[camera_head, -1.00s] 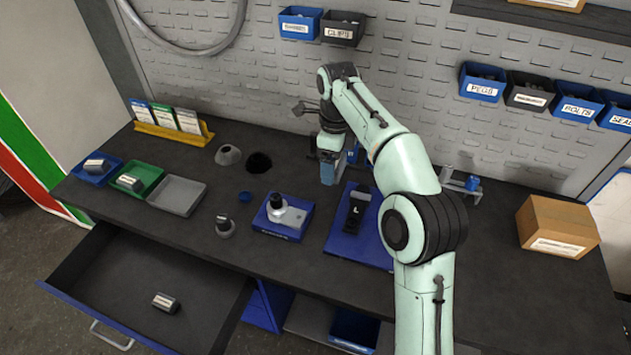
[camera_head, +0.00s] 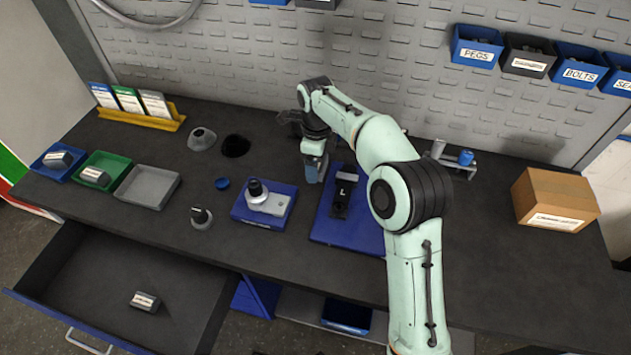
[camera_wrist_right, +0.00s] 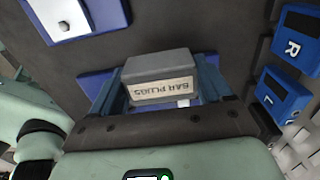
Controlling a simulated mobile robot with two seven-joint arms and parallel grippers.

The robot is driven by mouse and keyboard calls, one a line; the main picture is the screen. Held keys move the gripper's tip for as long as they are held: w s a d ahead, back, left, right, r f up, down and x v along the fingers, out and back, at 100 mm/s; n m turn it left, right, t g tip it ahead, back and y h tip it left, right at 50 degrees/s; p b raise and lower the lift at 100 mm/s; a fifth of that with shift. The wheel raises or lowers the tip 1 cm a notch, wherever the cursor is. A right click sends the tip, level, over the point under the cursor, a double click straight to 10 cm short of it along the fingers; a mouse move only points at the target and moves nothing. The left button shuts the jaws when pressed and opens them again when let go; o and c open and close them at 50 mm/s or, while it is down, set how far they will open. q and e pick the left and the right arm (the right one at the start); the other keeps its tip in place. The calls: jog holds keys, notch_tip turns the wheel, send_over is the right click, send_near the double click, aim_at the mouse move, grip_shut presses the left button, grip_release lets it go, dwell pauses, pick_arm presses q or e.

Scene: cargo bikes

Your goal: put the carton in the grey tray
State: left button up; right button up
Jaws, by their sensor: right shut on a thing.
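My right gripper (camera_head: 313,172) is over the workbench, by the back left corner of the blue mat. In the right wrist view its blue fingers (camera_wrist_right: 165,92) are shut on a small grey carton (camera_wrist_right: 160,75) with a white "BAR PLUGS" label. In the head view the arm and gripper mostly hide this carton. The grey tray (camera_head: 148,187) lies empty at the bench's left, right of the green tray (camera_head: 100,172). My left gripper is not in view.
Similar small cartons sit in the blue tray (camera_head: 57,160), the green tray and the open drawer (camera_head: 60,275). A cardboard box (camera_head: 555,200) is at right.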

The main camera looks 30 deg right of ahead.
aim_at(316, 187)
jog(key=shift+f+b, duration=0.4)
jog(key=shift+f, duration=2.95)
jog(key=shift+f, duration=0.15)
jog(key=o, duration=1)
